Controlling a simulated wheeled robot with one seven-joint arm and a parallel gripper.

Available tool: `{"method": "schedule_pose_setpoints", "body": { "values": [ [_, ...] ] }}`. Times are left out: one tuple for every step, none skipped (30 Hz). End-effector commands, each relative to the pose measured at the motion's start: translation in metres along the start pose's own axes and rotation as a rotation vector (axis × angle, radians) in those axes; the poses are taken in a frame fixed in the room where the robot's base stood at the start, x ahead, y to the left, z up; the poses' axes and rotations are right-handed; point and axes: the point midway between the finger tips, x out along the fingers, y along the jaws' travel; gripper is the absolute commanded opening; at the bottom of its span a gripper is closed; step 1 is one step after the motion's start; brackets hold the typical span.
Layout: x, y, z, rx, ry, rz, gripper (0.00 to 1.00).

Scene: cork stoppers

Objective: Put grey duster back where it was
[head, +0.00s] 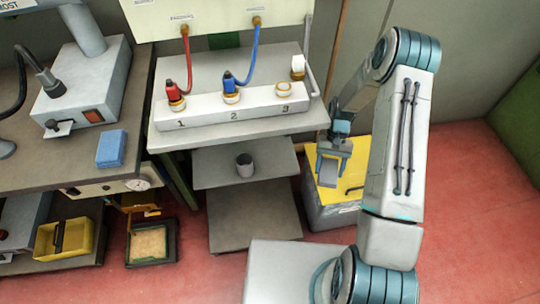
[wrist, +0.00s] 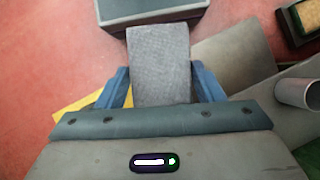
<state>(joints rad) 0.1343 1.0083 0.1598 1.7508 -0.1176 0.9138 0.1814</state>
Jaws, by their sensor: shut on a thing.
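My gripper (head: 331,160) is shut on the grey duster (head: 328,173), a flat grey block. It hangs in the air to the right of the white stand's shelves, in front of or over the yellow-topped grey bin (head: 357,170). In the wrist view the duster (wrist: 160,62) sticks out from between the two blue fingers (wrist: 160,92). Its near end is hidden by my gripper.
A white rack (head: 240,113) with numbered places stands on the grey table. A grey cylinder (head: 245,165) stands on the shelf (head: 215,172) below. A blue block (head: 111,149) lies on the left bench. A yellow tub (head: 82,240) and a dark tray (head: 172,243) are lower left.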

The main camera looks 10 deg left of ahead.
Motion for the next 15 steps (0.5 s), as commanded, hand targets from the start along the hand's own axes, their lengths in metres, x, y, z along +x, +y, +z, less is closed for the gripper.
{"method": "schedule_pose_setpoints", "body": {
  "values": [
    [0.012, -0.004, -0.012, 0.037, 0.001, -0.022, 0.40],
    [0.014, -0.007, -0.017, 0.061, 0.003, -0.036, 0.40],
    [0.016, -0.011, -0.022, 0.096, 0.004, -0.058, 0.40],
    [0.018, -0.014, -0.026, 0.125, 0.004, -0.073, 0.40],
    [0.020, -0.017, -0.030, 0.154, 0.003, -0.090, 0.40],
    [0.021, -0.022, -0.036, 0.191, 0.003, -0.111, 0.40],
    [0.022, -0.025, -0.040, 0.219, 0.003, -0.127, 0.40],
    [0.023, -0.028, -0.043, 0.247, 0.004, -0.144, 0.40],
    [0.024, -0.032, -0.048, 0.286, 0.003, -0.165, 0.40],
    [0.025, -0.035, -0.052, 0.315, 0.003, -0.182, 0.40],
    [0.026, -0.037, -0.055, 0.344, 0.003, -0.198, 0.40],
    [0.027, -0.040, -0.060, 0.383, 0.004, -0.220, 0.40],
    [0.028, -0.043, -0.063, 0.411, 0.004, -0.236, 0.40],
    [0.029, -0.045, -0.067, 0.440, 0.003, -0.253, 0.40],
    [0.029, -0.048, -0.071, 0.478, 0.003, -0.275, 0.40]
  ]
}}
